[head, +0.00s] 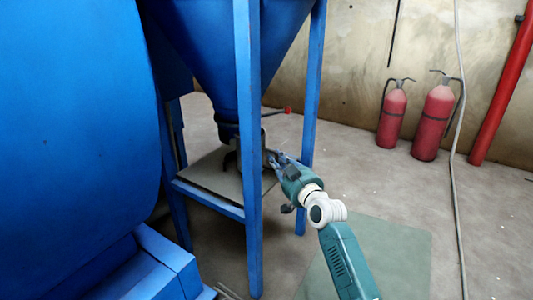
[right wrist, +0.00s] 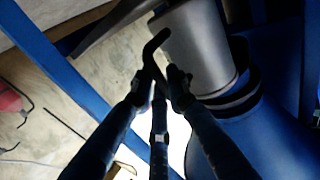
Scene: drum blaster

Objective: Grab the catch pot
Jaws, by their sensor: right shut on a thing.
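The catch pot shows in the right wrist view as a grey metal cylinder (right wrist: 198,48) with a dark bent handle (right wrist: 153,50) on its side. It sits at the dark outlet of the blue hopper (head: 222,50). My right gripper (right wrist: 160,80) is shut on the handle, its fingers close beside the pot's wall. In the head view my right gripper (head: 272,158) reaches between the blue legs from the right, and the front leg hides most of the pot. My left gripper is not in view.
A blue front leg (head: 247,190) and a right leg (head: 313,90) stand close around my right gripper. A flat plate (head: 205,180) lies below the outlet. A large blue drum (head: 75,120) fills the left. Two red extinguishers (head: 433,122) stand by the wall. Open floor lies right.

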